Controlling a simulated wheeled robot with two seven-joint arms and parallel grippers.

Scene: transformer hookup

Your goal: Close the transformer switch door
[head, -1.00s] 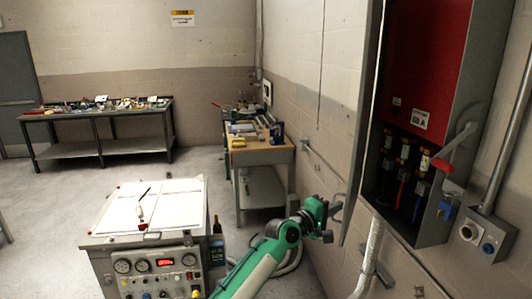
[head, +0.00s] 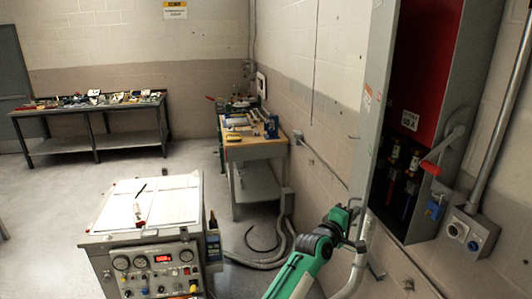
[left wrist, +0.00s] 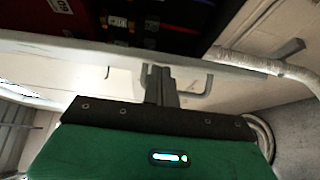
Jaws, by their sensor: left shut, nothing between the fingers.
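The switch door (head: 377,105) is a tall, narrow grey panel hinged on the wall cabinet (head: 462,100), standing partly open and hiding the cabinet's left part. My left gripper (head: 358,212) is at the door's lower end, on its outer side. In the left wrist view its fingers (left wrist: 160,85) are shut and empty, reaching to the door's edge (left wrist: 120,48); I cannot tell whether they touch it. A bent grey handle (left wrist: 197,86) shows beside the fingers. Inside the cabinet are a red panel (head: 425,60) and several fuses. My right gripper is out of view.
A red-tipped switch lever (head: 430,167) sticks out at the cabinet's right side. A wall box (head: 467,231) with conduit is to its right. A control console (head: 150,240) stands at front left, a workbench (head: 252,150) behind. The floor between is mostly clear.

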